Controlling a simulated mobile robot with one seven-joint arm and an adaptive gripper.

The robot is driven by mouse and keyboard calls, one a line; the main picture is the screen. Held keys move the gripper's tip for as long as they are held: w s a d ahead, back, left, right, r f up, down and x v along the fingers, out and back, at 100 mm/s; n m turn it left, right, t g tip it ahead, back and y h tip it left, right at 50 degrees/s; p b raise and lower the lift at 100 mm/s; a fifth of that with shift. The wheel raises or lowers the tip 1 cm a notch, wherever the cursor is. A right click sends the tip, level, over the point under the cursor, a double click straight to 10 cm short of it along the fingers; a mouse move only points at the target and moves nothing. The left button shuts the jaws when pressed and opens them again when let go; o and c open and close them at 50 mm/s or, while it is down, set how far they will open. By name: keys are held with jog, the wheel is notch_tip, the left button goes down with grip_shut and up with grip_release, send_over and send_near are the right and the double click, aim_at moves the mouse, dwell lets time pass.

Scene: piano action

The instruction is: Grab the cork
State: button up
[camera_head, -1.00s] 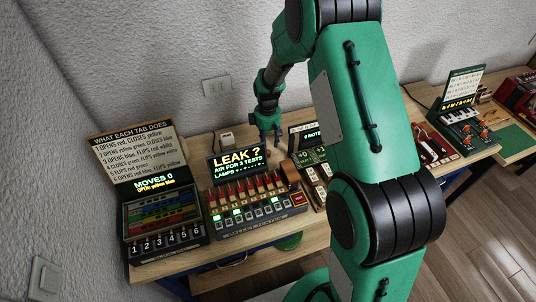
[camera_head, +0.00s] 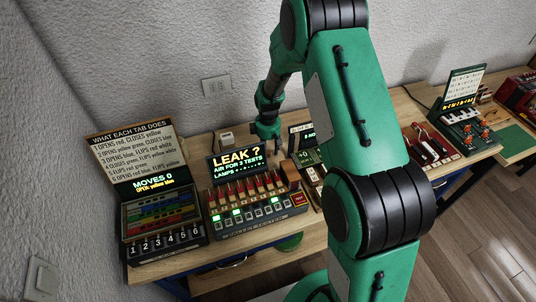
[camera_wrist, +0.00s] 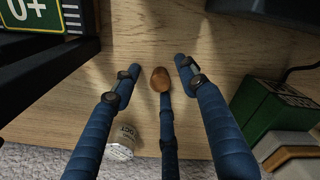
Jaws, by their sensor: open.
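The cork (camera_wrist: 160,79) is a small rounded brown piece on the wooden bench top in the wrist view. My gripper (camera_wrist: 158,67) has blue fingers with dark bands, and it is open. The cork shows between the left and right fingertips, just beyond the tip of the middle finger. I cannot tell whether any finger touches it. In the head view my gripper (camera_head: 267,132) is low behind the LEAK sign, and I cannot make out the cork there.
A small pale labelled container (camera_wrist: 121,141) stands beside the left finger. A green box (camera_wrist: 270,108) is at the right. In the head view the LEAK panel (camera_head: 237,165) and the tab panel (camera_head: 140,180) stand in front. A wall (camera_head: 180,60) rises behind the bench.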

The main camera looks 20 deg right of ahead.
aim_at(268, 151)
jog(key=c, duration=0.8)
jog(key=shift+r, duration=0.15)
notch_tip(268, 151, up, 10)
jog(key=p, duration=0.1)
dwell(0.4)
dwell(0.5)
